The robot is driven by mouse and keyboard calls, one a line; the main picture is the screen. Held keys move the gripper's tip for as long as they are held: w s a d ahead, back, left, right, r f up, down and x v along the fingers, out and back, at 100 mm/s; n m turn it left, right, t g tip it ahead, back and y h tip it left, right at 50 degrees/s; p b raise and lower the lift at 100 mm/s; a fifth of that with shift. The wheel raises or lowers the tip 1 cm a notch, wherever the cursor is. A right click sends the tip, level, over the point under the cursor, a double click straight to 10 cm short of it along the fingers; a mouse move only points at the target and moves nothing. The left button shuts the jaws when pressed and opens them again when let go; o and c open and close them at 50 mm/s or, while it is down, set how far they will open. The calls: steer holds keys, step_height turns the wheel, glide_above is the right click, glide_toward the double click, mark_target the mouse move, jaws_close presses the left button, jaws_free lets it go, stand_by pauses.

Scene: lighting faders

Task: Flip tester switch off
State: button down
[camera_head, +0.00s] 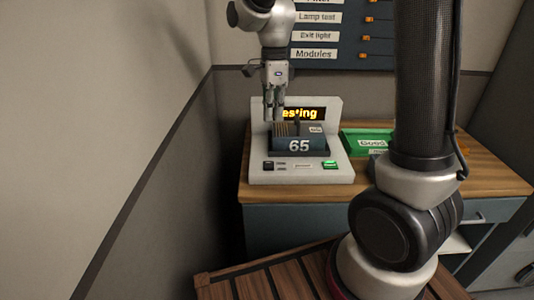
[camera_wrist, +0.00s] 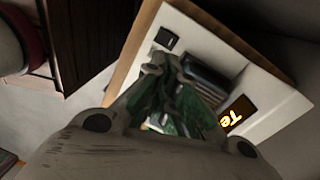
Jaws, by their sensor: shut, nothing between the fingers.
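The tester (camera_head: 264,177) is a white console on the wooden counter, with an amber display (camera_head: 303,114) reading "esting", its first letter hidden behind my gripper. A dark module (camera_head: 315,146) marked 65 sits in it. A small black switch (camera_head: 268,166) is at the front left; its on or off position is too small to tell. The switch also shows in the wrist view (camera_wrist: 166,39), just beyond my fingertips. My gripper (camera_head: 273,117) is shut and empty, pointing down above the tester's left part, behind and above the switch, apparently apart from it.
A green lit button (camera_head: 330,164) is at the tester's front right. A green tray (camera_head: 366,136) labelled "Good" stands to the right, partly hidden by my arm. A dark wall panel (camera_head: 343,55) with labelled sliders hangs behind. A wall closes off the left side.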

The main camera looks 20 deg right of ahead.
mark_target(273, 169)
steer(key=m, duration=0.2)
steer(key=shift+s+m, duration=0.1)
steer(key=shift+m, duration=0.2)
steer(key=f, duration=0.4)
steer(key=s+f, duration=0.1)
steer(key=f, duration=0.9)
steer(key=shift+s+a, duration=0.25)
steer(key=shift+s, duration=0.15)
steer(key=shift+s+f, duration=0.15)
steer(key=shift+f, duration=0.15)
